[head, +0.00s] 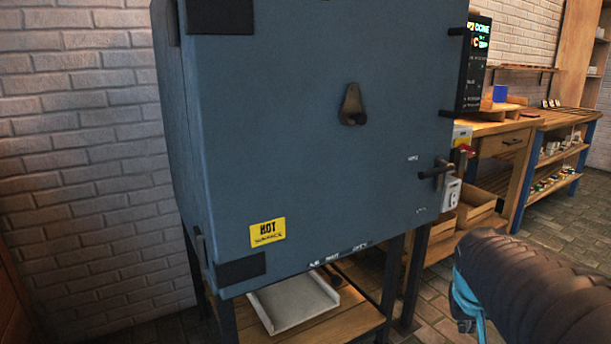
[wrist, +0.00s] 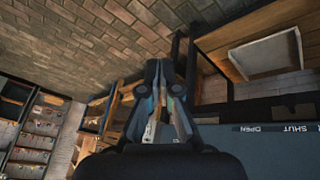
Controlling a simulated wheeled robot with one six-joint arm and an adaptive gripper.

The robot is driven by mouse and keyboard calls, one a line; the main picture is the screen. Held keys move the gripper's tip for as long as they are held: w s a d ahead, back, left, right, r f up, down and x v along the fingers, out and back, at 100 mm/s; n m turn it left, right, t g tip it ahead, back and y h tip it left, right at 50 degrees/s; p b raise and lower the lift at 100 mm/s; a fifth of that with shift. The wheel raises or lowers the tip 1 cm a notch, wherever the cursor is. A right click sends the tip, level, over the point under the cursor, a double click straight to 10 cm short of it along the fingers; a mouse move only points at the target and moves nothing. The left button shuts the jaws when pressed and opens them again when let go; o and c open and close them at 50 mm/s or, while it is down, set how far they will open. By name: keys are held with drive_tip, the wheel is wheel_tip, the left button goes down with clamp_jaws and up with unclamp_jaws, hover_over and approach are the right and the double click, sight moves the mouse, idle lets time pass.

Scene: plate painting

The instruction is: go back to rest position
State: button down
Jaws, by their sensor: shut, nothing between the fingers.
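My gripper (wrist: 158,72) shows in the middle of the wrist view with its fingers together and nothing between them. In the head view a dark part of my arm (head: 525,285) reaches in from the lower right, and the fingertips are not clear there. A large blue-grey kiln (head: 300,150) with its door closed fills the middle of the head view. Its door has a yellow hot-surface label (head: 267,232) and a dark handle (head: 436,172) at the right edge. My arm is to the right of the kiln and in front of it, apart from it in the picture.
Under the kiln, a pale tray (head: 293,302) lies on a wooden shelf; it also shows in the wrist view (wrist: 266,55). A wooden workbench (head: 497,146) with a blue cup (head: 500,93) stands behind on the right. Tiled floor (head: 560,215) is open at the right.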

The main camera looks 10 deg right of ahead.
drive_tip(key=s+a+n+t+y, duration=0.1)
drive_tip(key=s+a, duration=0.3)
drive_tip(key=a, duration=0.5)
drive_tip(key=s+a+n+y, duration=0.2)
drive_tip(key=s+a, duration=0.2)
drive_tip(key=a, duration=0.5)
drive_tip(key=shift+s+r+n+t, duration=0.15)
drive_tip(key=shift+n+t, duration=0.25)
